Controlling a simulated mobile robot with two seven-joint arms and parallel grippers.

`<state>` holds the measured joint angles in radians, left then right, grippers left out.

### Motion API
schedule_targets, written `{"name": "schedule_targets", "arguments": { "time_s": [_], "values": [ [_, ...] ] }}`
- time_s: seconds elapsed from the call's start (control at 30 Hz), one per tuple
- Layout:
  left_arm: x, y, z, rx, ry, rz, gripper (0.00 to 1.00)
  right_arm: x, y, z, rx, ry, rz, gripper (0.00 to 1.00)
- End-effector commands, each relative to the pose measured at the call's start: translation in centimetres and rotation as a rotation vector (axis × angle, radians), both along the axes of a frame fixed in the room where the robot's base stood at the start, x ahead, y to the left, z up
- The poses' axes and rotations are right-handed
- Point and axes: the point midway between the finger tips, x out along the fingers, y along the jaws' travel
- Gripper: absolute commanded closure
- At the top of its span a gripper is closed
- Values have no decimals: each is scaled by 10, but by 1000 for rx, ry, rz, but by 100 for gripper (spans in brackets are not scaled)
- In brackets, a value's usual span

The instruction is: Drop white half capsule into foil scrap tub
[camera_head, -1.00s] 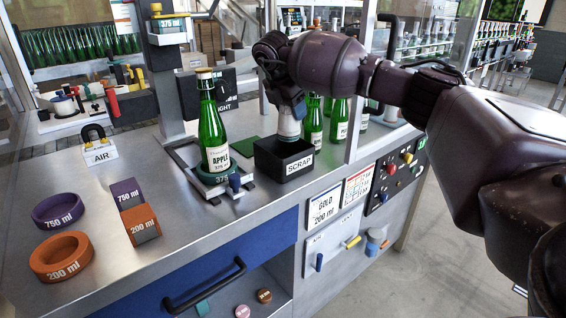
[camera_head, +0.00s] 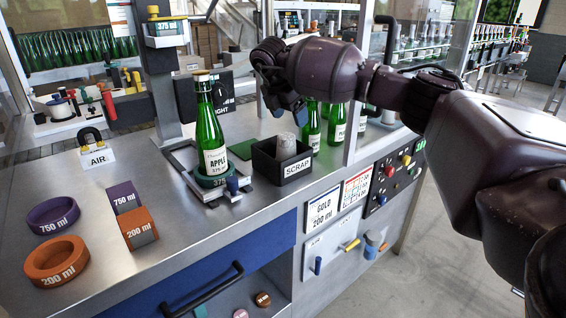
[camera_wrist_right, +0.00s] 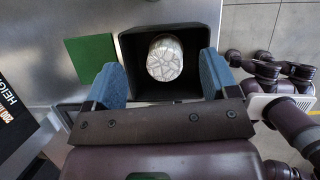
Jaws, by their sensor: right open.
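The white half capsule (camera_head: 286,146), pale grey-white with a crinkled foil end, is upright in the black foil scrap tub (camera_head: 265,167). Its lower part is hidden by the tub's front wall. In the right wrist view the capsule (camera_wrist_right: 165,58) shows end-on inside the tub (camera_wrist_right: 126,62). My right gripper (camera_head: 297,113) is above the tub, apart from the capsule. Its two blue fingers (camera_wrist_right: 161,78) stand wide apart with nothing between them, in front of the capsule in that view. My left gripper is not in view.
A green bottle labelled APPLE (camera_head: 209,135) stands in a holder just left of the tub. More green bottles (camera_head: 336,124) stand behind the tub to its right. Purple (camera_head: 53,216) and orange (camera_head: 57,261) rings lie at the left.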

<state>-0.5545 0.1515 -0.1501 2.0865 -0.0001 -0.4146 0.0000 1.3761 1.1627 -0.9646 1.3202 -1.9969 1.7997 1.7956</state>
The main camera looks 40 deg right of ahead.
Motion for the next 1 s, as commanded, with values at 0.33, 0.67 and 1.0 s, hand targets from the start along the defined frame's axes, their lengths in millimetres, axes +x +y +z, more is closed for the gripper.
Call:
{"name": "schedule_targets", "arguments": {
  "time_s": [0.33, 0.67, 1.0],
  "values": [
    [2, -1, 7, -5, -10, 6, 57, -3, 19, 48, 1, -7, 2, 20],
    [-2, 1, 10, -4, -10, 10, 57, -6, 37, 92, 1, -4, 2, 20],
    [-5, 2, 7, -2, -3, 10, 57, -6, 41, 99, 0, 0, 0, 20]
  ]
}}
